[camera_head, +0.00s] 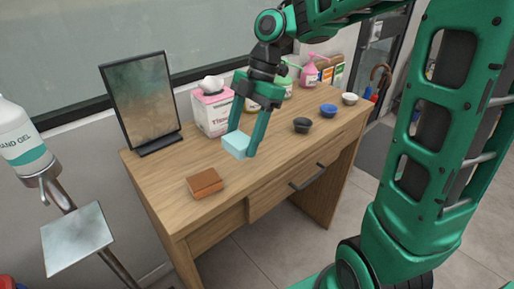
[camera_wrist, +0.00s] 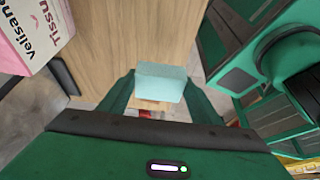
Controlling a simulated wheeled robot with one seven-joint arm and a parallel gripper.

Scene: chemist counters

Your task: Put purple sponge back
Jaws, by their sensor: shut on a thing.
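No purple sponge shows in either view. My gripper (camera_head: 243,142) is over the wooden desk, its fingers pointing down. It is shut on a pale turquoise block (camera_head: 235,145), which looks like a sponge. In the wrist view the same block (camera_wrist: 160,82) sits between the two green fingers. I cannot tell for sure whether the block touches the desktop. A brown block (camera_head: 204,183) lies on the desk's front left part, apart from my gripper.
The wooden desk (camera_head: 165,185) holds a black-framed mirror (camera_head: 142,100), a pink-white tissue box (camera_head: 212,112) behind my gripper, and black (camera_head: 302,125), blue (camera_head: 328,111) and white (camera_head: 349,99) bowls on the right. Pump bottles stand at the back. A hand gel stand (camera_head: 78,238) is left of the desk.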

